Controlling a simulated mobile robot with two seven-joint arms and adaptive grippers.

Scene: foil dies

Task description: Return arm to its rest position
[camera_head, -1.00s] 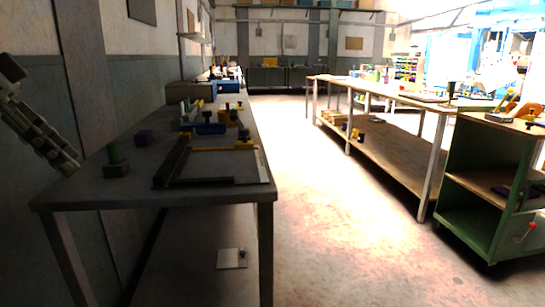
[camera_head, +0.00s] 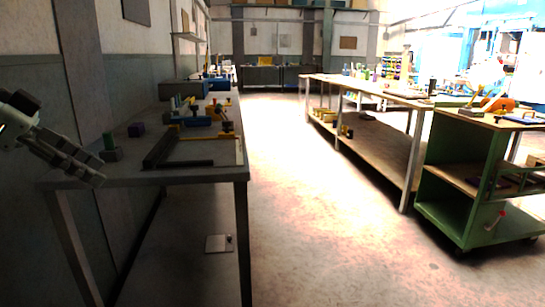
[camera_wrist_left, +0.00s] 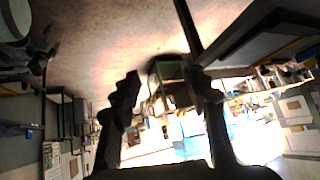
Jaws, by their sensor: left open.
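My left arm comes in from the left edge of the head view, and its gripper (camera_head: 92,176) hangs over the near left corner of the grey workbench (camera_head: 120,178). In the left wrist view the two dark fingers of the left gripper (camera_wrist_left: 168,88) stand apart with nothing between them. The room's floor and distant furniture show beyond them, tilted. My right gripper is in neither view.
A green cart (camera_head: 460,200) and long table (camera_head: 385,140) stand right. The floor between (camera_head: 300,200) is clear.

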